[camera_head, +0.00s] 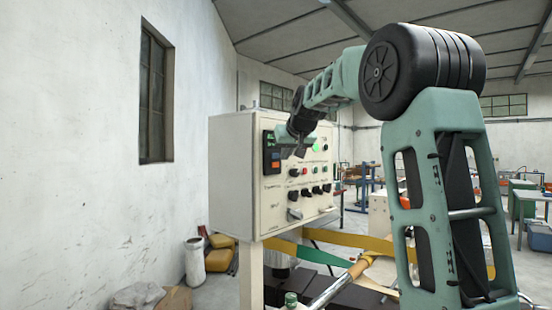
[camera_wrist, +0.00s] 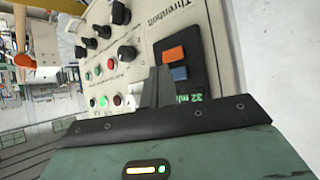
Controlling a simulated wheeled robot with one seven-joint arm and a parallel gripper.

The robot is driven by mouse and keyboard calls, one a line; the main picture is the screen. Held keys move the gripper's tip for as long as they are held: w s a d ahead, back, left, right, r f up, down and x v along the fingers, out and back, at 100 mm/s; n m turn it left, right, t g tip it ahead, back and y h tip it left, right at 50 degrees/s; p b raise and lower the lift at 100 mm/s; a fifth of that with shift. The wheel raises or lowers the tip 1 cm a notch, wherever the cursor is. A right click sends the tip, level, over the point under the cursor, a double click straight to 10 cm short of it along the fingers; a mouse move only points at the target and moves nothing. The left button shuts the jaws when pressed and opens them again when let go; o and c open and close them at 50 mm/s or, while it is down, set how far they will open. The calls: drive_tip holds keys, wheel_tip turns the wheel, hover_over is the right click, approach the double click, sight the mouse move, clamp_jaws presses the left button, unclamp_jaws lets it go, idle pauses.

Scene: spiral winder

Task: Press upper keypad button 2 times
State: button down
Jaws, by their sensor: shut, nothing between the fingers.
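The black keypad (camera_head: 267,152) is on the left part of the cream control panel's front. It has a green display at the top, a blue upper button (camera_head: 276,155) and an orange lower button (camera_head: 276,164). The wrist view shows the panel upside down: the blue button (camera_wrist: 180,73) lies nearer the display reading "32 m/min", and the orange button (camera_wrist: 174,54) lies farther from it. My gripper (camera_wrist: 157,80) is shut and empty, its fingertips beside the keypad, left of the blue button in this view. In the head view my gripper (camera_head: 300,150) is just right of the keypad. Contact with the panel cannot be told.
The control panel (camera_head: 230,175) also carries black knobs (camera_wrist: 126,53), a lit green button (camera_head: 316,147) and red buttons (camera_wrist: 118,98) close to the fingers. Yellow and green belts (camera_head: 320,254) run below. A white wall (camera_head: 85,150) stands at the left.

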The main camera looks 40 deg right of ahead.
drive_tip(key=s+b, duration=0.2)
drive_tip(key=s, duration=0.2)
drive_tip(key=shift+s+d, duration=0.15)
drive_tip(key=shift+s, duration=0.2)
idle(0.7)
drive_tip(key=w+a+f+n+g+y+b, duration=0.1)
drive_tip(key=w+a+f+n+y, duration=0.1)
drive_tip(key=a+f, duration=0.55)
drive_tip(key=w+a+f+n+y+b, duration=0.15)
drive_tip(key=a+f, duration=0.35)
drive_tip(key=a, duration=0.6)
drive_tip(key=s+a+f+n+g+y, duration=0.35)
drive_tip(key=a+f, duration=0.65)
drive_tip(key=a, duration=0.5)
drive_tip(key=s+a+f+n+g+b, duration=0.1)
drive_tip(key=s+a+f+n+g, duration=0.1)
drive_tip(key=s+a+f, duration=0.85)
drive_tip(key=s+a+f+n+g, duration=0.1)
drive_tip(key=s+f, duration=0.2)
drive_tip(key=s, duration=0.3)
drive_tip(key=s+a+f+n+g+h+b, duration=0.1)
drive_tip(key=s+a+f, duration=0.1)
drive_tip(key=s, duration=0.4)
drive_tip(key=s+a+f+n+g, duration=0.1)
drive_tip(key=s+f+n, duration=0.1)
drive_tip(key=s+f, duration=0.2)
drive_tip(key=shift+s+a, duration=0.2)
drive_tip(key=shift+s, duration=0.7)
